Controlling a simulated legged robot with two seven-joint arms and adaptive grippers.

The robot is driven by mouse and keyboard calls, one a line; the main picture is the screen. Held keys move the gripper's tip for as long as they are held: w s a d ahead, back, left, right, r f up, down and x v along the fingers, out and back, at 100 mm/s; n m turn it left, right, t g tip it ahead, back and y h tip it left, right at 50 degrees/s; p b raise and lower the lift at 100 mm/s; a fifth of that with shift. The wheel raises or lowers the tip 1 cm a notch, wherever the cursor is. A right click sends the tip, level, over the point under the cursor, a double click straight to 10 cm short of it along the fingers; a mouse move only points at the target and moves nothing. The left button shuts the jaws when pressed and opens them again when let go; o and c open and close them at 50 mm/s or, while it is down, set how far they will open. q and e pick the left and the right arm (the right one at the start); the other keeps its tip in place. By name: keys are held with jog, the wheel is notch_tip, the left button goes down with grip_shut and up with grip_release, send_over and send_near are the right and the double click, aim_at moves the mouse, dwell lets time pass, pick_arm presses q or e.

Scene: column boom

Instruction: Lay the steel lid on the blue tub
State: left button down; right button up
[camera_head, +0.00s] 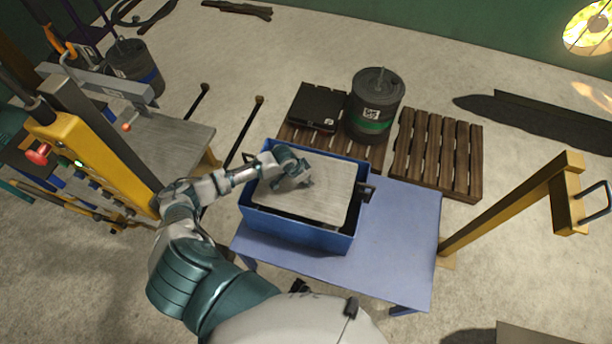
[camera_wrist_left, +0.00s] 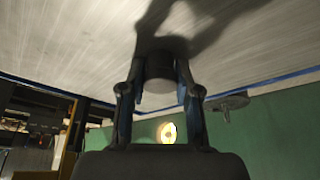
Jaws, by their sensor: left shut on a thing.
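The steel lid (camera_head: 328,198), a flat brushed plate, lies over the open top of the blue tub (camera_head: 300,234) in the head view. A dark gap shows between the lid and the tub's front and right walls. I cannot tell whether the lid rests on the tub or hangs just above it. My left gripper (camera_head: 304,182) reaches down over the lid's middle. In the left wrist view the gripper (camera_wrist_left: 160,92) is shut on a dark round knob (camera_wrist_left: 160,66) on the lid (camera_wrist_left: 70,40). My right gripper is not in view.
The tub stands on a blue table (camera_head: 402,225), whose right part is clear. Behind are a pallet (camera_head: 440,150), a grey drum (camera_head: 374,98) and a black case (camera_head: 316,106). A yellow frame (camera_head: 510,205) stands right; a yellow post (camera_head: 95,150) stands left.

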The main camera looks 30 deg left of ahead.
pick_arm(q)
jog(key=shift+w+f, duration=0.1)
jog(key=shift+f, duration=0.15)
dwell(0.6)
jog(key=c, duration=0.8)
grip_release()
jog(key=shift+o, duration=0.3)
jog(key=shift+s+f, duration=0.15)
jog(key=shift+s, duration=0.05)
jog(key=v, duration=0.7)
jog(key=shift+a+r, duration=0.1)
jog(key=shift+r, duration=0.15)
